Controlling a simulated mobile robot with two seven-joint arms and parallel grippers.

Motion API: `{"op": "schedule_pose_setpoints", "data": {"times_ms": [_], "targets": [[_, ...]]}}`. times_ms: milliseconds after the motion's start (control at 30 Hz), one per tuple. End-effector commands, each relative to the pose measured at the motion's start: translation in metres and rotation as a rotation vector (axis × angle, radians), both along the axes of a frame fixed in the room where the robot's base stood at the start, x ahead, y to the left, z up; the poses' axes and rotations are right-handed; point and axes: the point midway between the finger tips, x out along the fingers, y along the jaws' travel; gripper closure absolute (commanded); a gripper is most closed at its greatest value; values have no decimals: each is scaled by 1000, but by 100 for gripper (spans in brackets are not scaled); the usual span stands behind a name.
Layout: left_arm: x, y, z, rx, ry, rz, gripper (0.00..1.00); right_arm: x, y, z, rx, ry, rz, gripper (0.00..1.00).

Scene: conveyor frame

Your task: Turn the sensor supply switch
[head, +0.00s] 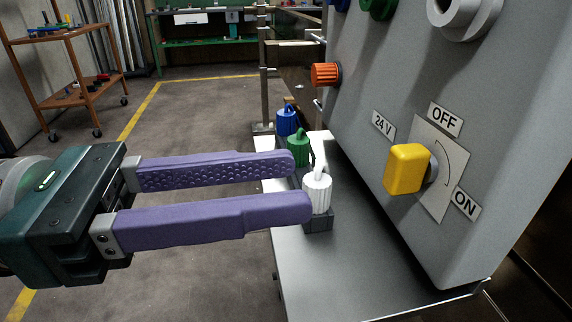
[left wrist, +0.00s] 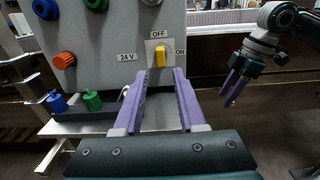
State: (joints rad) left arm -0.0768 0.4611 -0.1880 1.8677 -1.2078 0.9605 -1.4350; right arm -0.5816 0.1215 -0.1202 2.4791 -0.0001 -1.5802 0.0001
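The yellow switch knob (head: 407,169) sits on a pale plate on the grey cabinet face, with labels 24 V, OFF and ON and a curved arrow. In the left wrist view the knob (left wrist: 160,56) stands upright below OFF, with ON to its right. My left gripper (head: 301,185) is open and empty, its two purple fingers left of the knob and apart from it. In the left wrist view its fingers (left wrist: 158,80) point towards the cabinet below the knob. My right gripper (left wrist: 233,88) is open and empty, off to the right of the cabinet.
White (head: 317,190), green (head: 299,148) and blue (head: 287,121) plugs stand on the metal shelf (head: 370,270) below the cabinet. The white one overlaps the left fingertips in view; contact is unclear. An orange knob (head: 325,74) sticks out of the cabinet.

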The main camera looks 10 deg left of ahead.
Motion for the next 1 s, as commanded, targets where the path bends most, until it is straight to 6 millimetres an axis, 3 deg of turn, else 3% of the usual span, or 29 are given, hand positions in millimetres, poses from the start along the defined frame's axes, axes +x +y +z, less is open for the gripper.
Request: {"op": "schedule_pose_setpoints", "data": {"times_ms": [167,467,833,1000], "targets": [[3,-10,1,3,-4,-6,60,0,1,5,3,-2,-1,50],[15,-49,2,1,-3,-5,60,1,1,15,5,-2,-4,50],[24,-75,-1,3,-2,-4,60,1,1,9,5,-3,-3,50],[24,-75,-1,3,-2,-4,77,1,1,9,3,-3,-1,50]]}}
